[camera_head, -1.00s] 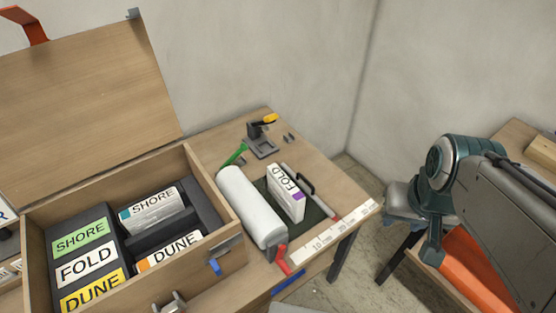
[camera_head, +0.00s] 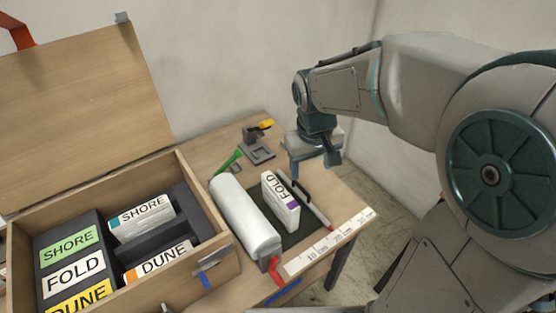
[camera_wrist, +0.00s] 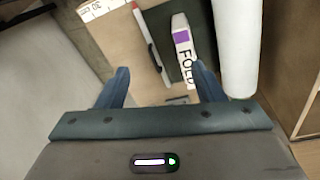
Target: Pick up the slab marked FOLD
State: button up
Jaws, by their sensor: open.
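The slab marked FOLD (camera_head: 281,203) is white with a purple patch at one end. It stands on a dark green mat (camera_head: 292,239) on the wooden table, between a white roll and a pen-like tool. It also shows in the wrist view (camera_wrist: 184,50), at the upper right of centre, partly cut off by my gripper's right finger. My gripper (camera_head: 314,168) is open and empty, held above the table's right side, beyond and to the right of the slab. In the wrist view the two blue fingers of my gripper (camera_wrist: 163,86) are spread apart.
The white roll (camera_head: 243,219) lies close along the slab's left side. The pen-like tool (camera_head: 308,203) and a dark handle lie on its right. A ruler strip (camera_head: 328,242) marks the table's front edge. An open wooden case (camera_head: 220,255) with labelled SHORE, FOLD and DUNE places stands at left.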

aim_at(280, 189)
jog(key=w+a+f+n+g, duration=0.1)
jog(key=w+a+f+n, duration=0.2)
jog(key=w+a+f, duration=0.4)
jog(key=shift+y, duration=0.3)
jog(key=f, duration=0.5)
jog(key=a+f, duration=0.1)
jog(key=f, duration=0.1)
jog(key=shift+f, duration=0.3)
jog(key=f, duration=0.2)
jog(key=d+f, duration=0.1)
jog(key=f, duration=0.1)
jog(key=shift+s+d+f, duration=0.1)
jog(key=shift+s+f, duration=0.05)
jog(key=shift+f, duration=0.6)
grip_shut()
